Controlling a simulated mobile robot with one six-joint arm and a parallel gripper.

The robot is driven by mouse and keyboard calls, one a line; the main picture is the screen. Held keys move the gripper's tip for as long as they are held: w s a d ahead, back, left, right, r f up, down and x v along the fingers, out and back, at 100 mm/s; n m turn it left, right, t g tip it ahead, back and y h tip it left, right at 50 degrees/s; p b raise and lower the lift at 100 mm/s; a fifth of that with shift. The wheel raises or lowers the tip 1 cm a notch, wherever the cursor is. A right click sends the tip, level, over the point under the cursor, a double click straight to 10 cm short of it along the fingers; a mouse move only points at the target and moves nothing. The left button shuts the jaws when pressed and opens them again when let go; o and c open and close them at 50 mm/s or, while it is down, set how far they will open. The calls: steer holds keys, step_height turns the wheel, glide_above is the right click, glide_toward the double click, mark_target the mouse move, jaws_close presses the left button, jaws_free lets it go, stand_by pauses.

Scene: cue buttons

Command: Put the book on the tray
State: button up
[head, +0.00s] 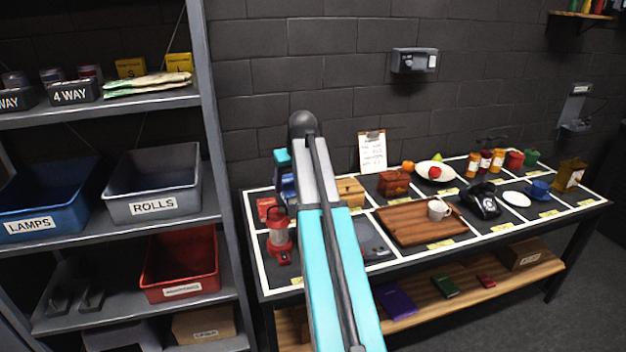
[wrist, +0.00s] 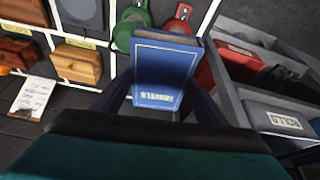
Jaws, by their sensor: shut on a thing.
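The blue book (wrist: 165,75) is held upright in my gripper (wrist: 160,104), its cover facing the wrist camera. The dark fingers are shut on its sides. In the head view my arm hides most of the gripper, and a bit of blue (head: 288,187) shows beside the arm, probably the book. The brown wooden tray (head: 401,230) lies on the table in the head view, to the right of my arm. A white mug (head: 438,209) stands at its right part. The book is apart from the tray, over the table's left end.
A red lantern (head: 279,238) stands at the table's left front, and a dark flat slab (head: 372,240) lies between my arm and the tray. A wooden box (head: 350,192), brown case (head: 394,183) and black telephone (head: 483,203) surround the tray. A shelf with bins (head: 155,185) stands left.

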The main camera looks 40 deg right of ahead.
steer(key=a+f+n+b, duration=0.2)
steer(key=a, duration=2.4)
steer(key=s+a+f+n+y+b, duration=0.1)
steer(key=a+f+b, duration=0.8)
steer(key=a, duration=0.1)
steer(key=shift+s+a+f+b, duration=0.15)
steer(key=shift+s+a+b, duration=0.15)
steer(key=shift+a, duration=0.1)
steer(key=shift+a, duration=0.15)
